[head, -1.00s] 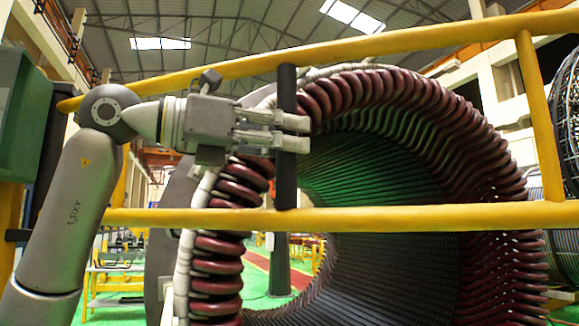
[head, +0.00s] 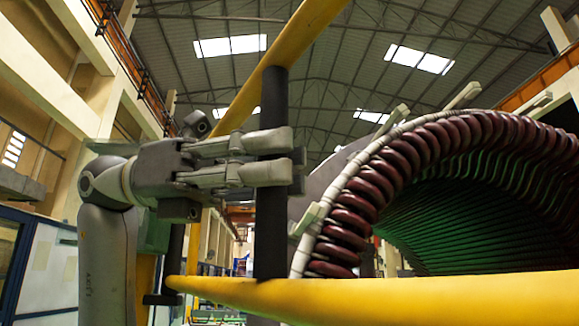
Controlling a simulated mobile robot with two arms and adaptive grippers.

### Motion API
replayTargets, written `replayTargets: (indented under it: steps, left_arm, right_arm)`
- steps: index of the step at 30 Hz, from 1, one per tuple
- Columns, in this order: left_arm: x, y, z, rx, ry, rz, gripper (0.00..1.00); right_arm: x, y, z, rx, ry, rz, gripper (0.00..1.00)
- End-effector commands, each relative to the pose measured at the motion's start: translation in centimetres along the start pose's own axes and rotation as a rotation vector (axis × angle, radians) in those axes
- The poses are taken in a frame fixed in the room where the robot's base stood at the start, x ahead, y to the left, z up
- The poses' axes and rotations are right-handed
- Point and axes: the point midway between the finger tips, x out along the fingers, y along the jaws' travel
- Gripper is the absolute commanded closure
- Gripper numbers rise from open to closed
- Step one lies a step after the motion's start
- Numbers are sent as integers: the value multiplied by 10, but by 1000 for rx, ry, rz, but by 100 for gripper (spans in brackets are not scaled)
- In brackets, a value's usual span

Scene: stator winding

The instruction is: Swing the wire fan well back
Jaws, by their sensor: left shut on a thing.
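My left gripper (head: 285,158) is shut on a black upright bar (head: 271,235) that joins the upper and lower yellow rails of a frame. The upper yellow rail (head: 297,45) slants up to the right out of the picture. The lower yellow rail (head: 420,297) crosses the bottom. The big stator with dark red coil ends (head: 470,140) stands behind the rails at the right, its lower part cut off. I cannot make out a separate wire fan. My right gripper is not in view.
A pale rope-like band (head: 340,200) edges the coils, with several light wedges sticking out, one (head: 305,218) close to the black bar. A blue-framed panel (head: 48,270) and cream columns stand at the left. Roof space above is clear.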

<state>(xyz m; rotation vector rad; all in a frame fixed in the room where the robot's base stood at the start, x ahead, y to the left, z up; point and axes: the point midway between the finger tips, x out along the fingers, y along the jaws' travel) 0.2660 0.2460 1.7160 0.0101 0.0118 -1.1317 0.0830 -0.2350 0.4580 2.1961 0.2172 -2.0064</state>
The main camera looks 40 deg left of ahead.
Motion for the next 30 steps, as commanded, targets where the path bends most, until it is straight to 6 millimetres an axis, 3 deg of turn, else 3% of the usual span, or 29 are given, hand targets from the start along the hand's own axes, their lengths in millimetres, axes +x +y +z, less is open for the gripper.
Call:
replayTargets:
  steps: [1,10,11,15,25,30]
  left_arm:
    - [-4,2,10,1,-34,6,100]
    - [-3,2,10,1,-33,5,100]
    - [-3,2,10,1,-33,5,71]
    - [-2,2,8,0,-27,4,53]
    - [-3,2,6,-1,-22,3,52]
    - [-21,2,5,-2,-24,3,52]
  right_arm:
    - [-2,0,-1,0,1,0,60]
    - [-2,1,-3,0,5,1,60]
    - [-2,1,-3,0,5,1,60]
    - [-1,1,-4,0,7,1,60]
    - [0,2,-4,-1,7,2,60]
    - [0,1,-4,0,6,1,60]
